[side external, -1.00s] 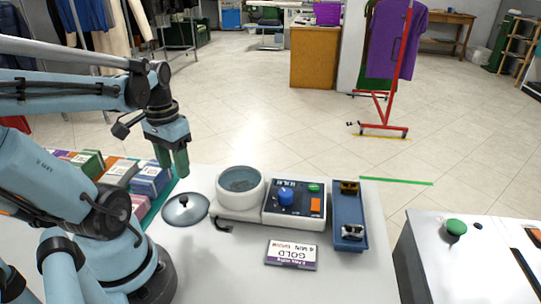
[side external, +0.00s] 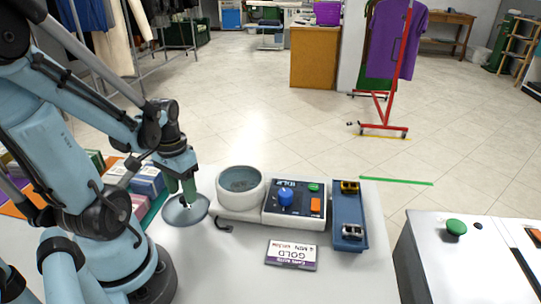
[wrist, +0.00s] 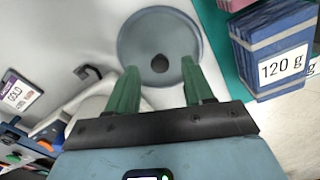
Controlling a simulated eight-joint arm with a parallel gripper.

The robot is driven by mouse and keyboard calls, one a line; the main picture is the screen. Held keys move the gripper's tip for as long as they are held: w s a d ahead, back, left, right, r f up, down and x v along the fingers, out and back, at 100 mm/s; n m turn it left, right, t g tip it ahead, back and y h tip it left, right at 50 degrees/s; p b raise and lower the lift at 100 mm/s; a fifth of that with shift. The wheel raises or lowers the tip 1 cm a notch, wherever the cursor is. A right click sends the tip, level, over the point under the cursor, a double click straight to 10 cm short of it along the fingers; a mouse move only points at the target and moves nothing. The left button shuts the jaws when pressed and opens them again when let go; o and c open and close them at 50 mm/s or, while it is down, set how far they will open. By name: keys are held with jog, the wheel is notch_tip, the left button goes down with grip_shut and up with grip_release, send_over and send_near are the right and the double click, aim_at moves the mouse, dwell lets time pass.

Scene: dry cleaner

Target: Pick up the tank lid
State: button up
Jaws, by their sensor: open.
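The tank lid (side external: 177,216) is a round grey disc with a dark knob, lying on the white table left of the tank. In the wrist view the lid (wrist: 140,38) shows almost whole, with its dark knob (wrist: 160,63) near its middle. My gripper (side external: 190,196) is above the lid, pointing down, and its fingers hide the knob in the side view. In the wrist view my gripper (wrist: 160,80) has its two green fingers apart, with the knob showing between and just beyond the tips. Contact with the knob cannot be told.
The round open tank (side external: 240,185) stands just right of the lid, beside a control box with a blue knob (side external: 286,196). A blue tray (side external: 348,218) and a GOLD card (side external: 291,254) lie farther right. Blue blocks marked 120 g (wrist: 272,50) stand close on the lid's other side.

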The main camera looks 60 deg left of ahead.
jog(key=shift+f, duration=0.9)
jog(key=shift+c, duration=0.2)
grip_shut()
